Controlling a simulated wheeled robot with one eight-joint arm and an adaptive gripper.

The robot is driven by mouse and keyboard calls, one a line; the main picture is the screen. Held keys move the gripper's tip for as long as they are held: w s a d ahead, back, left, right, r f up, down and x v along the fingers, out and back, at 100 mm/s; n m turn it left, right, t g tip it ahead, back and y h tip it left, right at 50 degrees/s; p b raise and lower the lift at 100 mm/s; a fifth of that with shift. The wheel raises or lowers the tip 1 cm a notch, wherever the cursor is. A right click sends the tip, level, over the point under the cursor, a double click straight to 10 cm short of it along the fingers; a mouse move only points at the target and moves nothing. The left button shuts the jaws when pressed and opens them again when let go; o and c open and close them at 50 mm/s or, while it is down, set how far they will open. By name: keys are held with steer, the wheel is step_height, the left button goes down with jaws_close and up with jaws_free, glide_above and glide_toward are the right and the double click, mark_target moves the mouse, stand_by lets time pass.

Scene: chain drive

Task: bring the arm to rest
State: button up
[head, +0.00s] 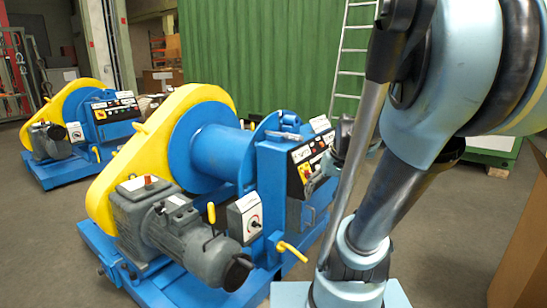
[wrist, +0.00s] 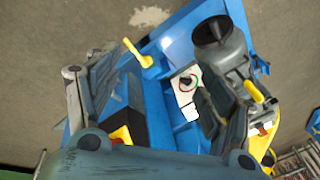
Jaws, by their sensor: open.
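My gripper (wrist: 142,86) is open in the wrist view, with one finger at the left and one at the right and nothing held between them. In the head view my gripper (head: 326,170) is partly hidden behind my arm, in front of the control panel (head: 307,163) of the near blue and yellow machine. I cannot tell from these views whether it touches the panel. The wrist view looks down on the machine's blue frame (wrist: 180,40), a yellow lever (wrist: 138,55) and the grey motor (wrist: 222,48).
The near machine has a yellow guard (head: 145,150), a blue drum (head: 215,155) and a grey motor (head: 180,235). A similar machine (head: 80,130) stands behind at left. A ladder (head: 352,60) leans by a green wall (head: 260,60). A cardboard box (head: 525,250) is at right. Floor lies between.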

steer(key=s+d+f+h, duration=0.2)
steer(key=s+f, duration=0.3)
steer(key=s, duration=0.4)
steer(key=shift+s+d+f+m+h, duration=0.2)
steer(key=shift+s+d+m+h, duration=0.1)
steer(key=shift+s+h, duration=0.1)
steer(key=shift+w, duration=0.15)
steer(key=shift+w+f, duration=0.2)
steer(key=shift+w, duration=0.1)
